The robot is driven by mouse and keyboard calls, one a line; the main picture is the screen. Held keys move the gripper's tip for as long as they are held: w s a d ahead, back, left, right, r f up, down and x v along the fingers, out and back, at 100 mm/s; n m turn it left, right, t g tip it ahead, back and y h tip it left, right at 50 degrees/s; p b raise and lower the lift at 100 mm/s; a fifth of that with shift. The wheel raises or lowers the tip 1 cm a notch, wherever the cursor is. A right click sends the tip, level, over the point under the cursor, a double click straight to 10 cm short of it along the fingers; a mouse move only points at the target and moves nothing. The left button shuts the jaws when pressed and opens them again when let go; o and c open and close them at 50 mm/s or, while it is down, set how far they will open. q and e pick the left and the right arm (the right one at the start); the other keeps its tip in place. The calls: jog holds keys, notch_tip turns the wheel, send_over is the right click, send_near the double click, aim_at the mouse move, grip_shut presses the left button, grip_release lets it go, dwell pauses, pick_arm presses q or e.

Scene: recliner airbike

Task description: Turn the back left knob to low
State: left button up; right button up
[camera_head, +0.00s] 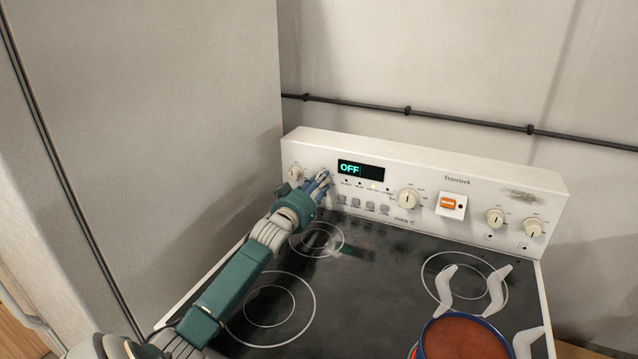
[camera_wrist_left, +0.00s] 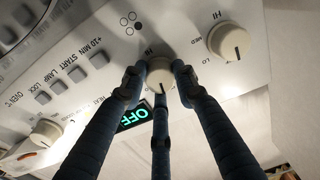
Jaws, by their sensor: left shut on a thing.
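My left gripper (camera_head: 320,180) reaches the left part of the stove's control panel (camera_head: 480,190). In the left wrist view its dark fingers (camera_wrist_left: 158,86) are closed around a cream knob (camera_wrist_left: 160,70), with fingertips at its sides and one finger below it in the picture. The gripper hides most of this knob in the head view. A second cream knob (camera_head: 295,173) is at the panel's left end, free of the gripper; it also shows in the left wrist view (camera_wrist_left: 228,41), with HI, MED and LO marks. The held knob's setting is hard to read.
The display (camera_head: 361,171) reads OFF, beside the gripper. Several buttons, a middle knob (camera_head: 408,199), an orange switch (camera_head: 447,203) and two right knobs (camera_head: 495,218) share the panel. A pot of red food (camera_head: 462,340) sits front right. A wall stands close on the left.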

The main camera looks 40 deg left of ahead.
pick_arm(q)
jog(key=shift+r+m+p, duration=0.15)
jog(key=shift+m+p, duration=0.1)
jog(key=shift+m, duration=2.15)
jog(key=shift+r+m+p, duration=0.15)
jog(key=shift+m+p, duration=0.1)
jog(key=shift+m, duration=2.15)
jog(key=o, duration=1.1)
jog(key=shift+w+d, duration=0.1)
jog(key=shift+o, duration=0.2)
jog(key=shift+f, duration=0.1)
